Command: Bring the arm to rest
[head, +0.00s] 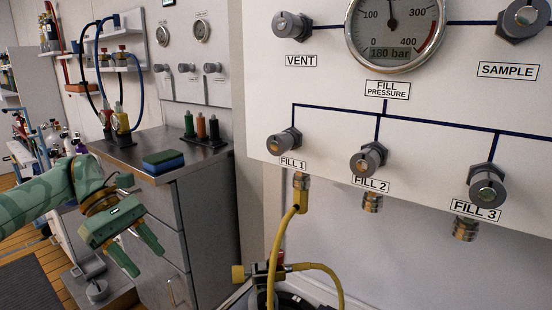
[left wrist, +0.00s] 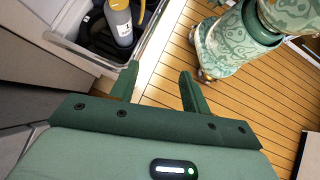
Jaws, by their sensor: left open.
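My left gripper (head: 137,257) is at the lower left of the head view, on the green arm that comes in from the left. Its two green fingers are apart and nothing is between them. In the left wrist view the open fingers (left wrist: 158,85) point over the plank floor (left wrist: 165,65), beside a bin with a grey bottle. The gripper hangs in front of the grey drawer cabinet (head: 160,225); I cannot tell whether it touches anything. My right gripper is not in view.
The fill panel (head: 330,95) stands at the right, with knobs, a gauge reading 180 bar and a yellow hose (head: 270,260) at FILL 1. The open bin (left wrist: 143,45) holds a grey bottle (left wrist: 119,20).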

